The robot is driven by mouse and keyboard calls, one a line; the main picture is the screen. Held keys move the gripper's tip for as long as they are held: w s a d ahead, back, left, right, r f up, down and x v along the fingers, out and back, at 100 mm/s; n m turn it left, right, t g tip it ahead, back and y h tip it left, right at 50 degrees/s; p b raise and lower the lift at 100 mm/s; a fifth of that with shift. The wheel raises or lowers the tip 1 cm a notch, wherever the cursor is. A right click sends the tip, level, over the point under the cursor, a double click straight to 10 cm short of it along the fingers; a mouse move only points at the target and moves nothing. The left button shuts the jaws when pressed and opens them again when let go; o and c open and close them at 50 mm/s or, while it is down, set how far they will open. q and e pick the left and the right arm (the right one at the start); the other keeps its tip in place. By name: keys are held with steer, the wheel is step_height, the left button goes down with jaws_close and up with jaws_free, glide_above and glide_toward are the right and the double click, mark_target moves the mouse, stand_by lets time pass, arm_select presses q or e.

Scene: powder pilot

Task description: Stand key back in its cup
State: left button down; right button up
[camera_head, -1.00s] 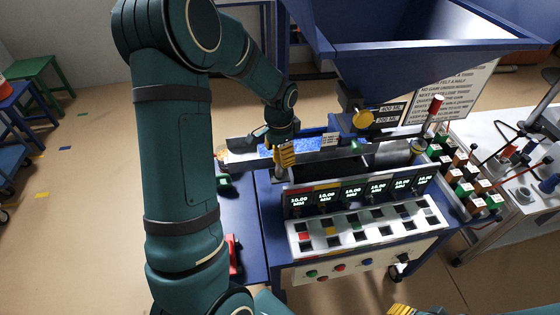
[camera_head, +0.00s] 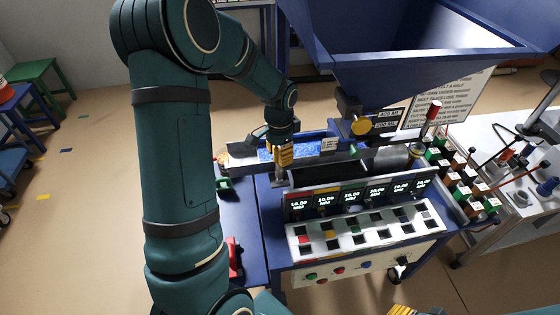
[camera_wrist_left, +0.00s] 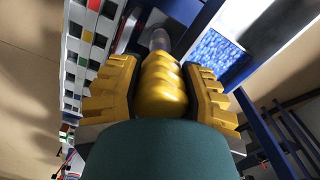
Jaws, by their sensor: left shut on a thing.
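My left gripper (camera_head: 283,157) is over the left end of the blue machine in the head view. In the left wrist view, its yellow ridged fingers (camera_wrist_left: 162,92) are shut on the key's gold, ribbed handle (camera_wrist_left: 162,82). A grey shaft (camera_wrist_left: 160,40) extends beyond the handle. In the head view, a short grey upright piece (camera_head: 279,178) shows just below the fingers; I cannot tell whether it is the key's shaft or the cup. The cup is not clearly visible. My right gripper shows only as a yellow ridged piece (camera_head: 401,310) at the bottom edge.
A blue hopper (camera_head: 415,55) stands above the machine. A button panel (camera_head: 365,232) with several displays faces me. A blue speckled strip (camera_head: 310,146) lies beside the left gripper. Several small blocks (camera_head: 468,175) sit at the right. Open floor (camera_head: 80,220) lies left.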

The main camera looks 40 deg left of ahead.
arm_select(q)
steer(key=shift+r+p, duration=1.15)
steer(key=shift+r, duration=0.5)
